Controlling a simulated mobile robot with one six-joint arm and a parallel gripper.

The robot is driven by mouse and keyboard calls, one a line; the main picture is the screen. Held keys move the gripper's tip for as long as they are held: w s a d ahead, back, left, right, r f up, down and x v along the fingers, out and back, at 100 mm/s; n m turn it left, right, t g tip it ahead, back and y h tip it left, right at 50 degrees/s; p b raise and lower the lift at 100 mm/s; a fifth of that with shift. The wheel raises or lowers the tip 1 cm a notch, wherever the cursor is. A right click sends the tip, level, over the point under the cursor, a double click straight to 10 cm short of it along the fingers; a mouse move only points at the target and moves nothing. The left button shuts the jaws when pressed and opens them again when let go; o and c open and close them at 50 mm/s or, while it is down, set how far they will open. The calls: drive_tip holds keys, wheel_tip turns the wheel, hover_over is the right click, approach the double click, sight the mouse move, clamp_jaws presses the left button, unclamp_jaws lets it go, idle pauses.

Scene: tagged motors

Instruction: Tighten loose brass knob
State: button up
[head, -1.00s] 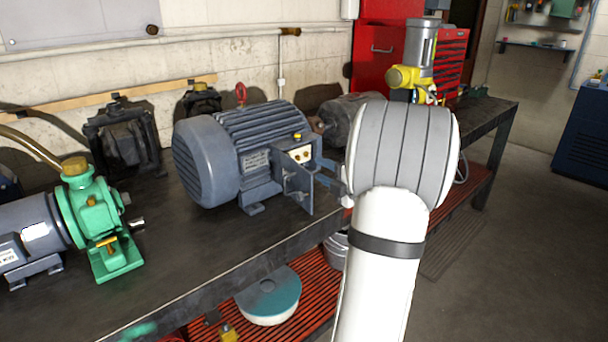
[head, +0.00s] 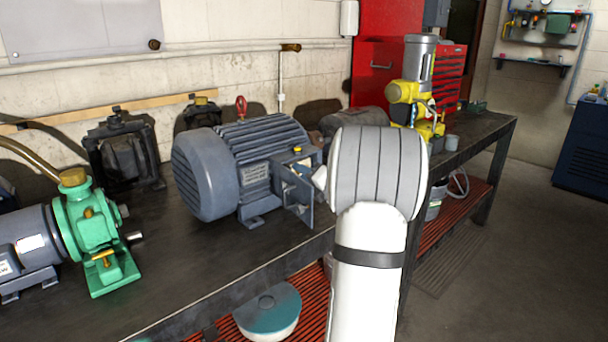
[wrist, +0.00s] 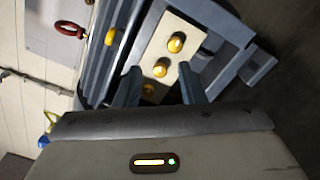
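A blue-grey electric motor (head: 205,170) with a finned body stands on the bench. Its open terminal box shows in the wrist view as a cream plate (wrist: 170,25) with brass knobs in a row: an upper knob (wrist: 176,43), a middle knob (wrist: 160,68) and a lower, shaded one (wrist: 149,91). I cannot tell which is loose. My gripper (wrist: 159,72) is open, its two dark fingers on either side of the plate's lower part. The middle knob appears between the fingertips; contact cannot be told. In the head view my white arm hides most of the gripper.
A green pump (head: 95,235) with a grey motor stands at left on the dark bench (head: 190,270). A yellow and grey device (head: 415,80) stands behind my arm at right. Dark machines (head: 122,155) line the wall. A red tool cabinet (head: 378,60) stands behind.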

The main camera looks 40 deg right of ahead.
drive_tip(key=shift+w, duration=0.1)
clamp_jaws()
idle(0.3)
drive_tip(key=shift+m+b, duration=0.7)
drive_tip(key=shift+m, duration=1.4)
unclamp_jaws()
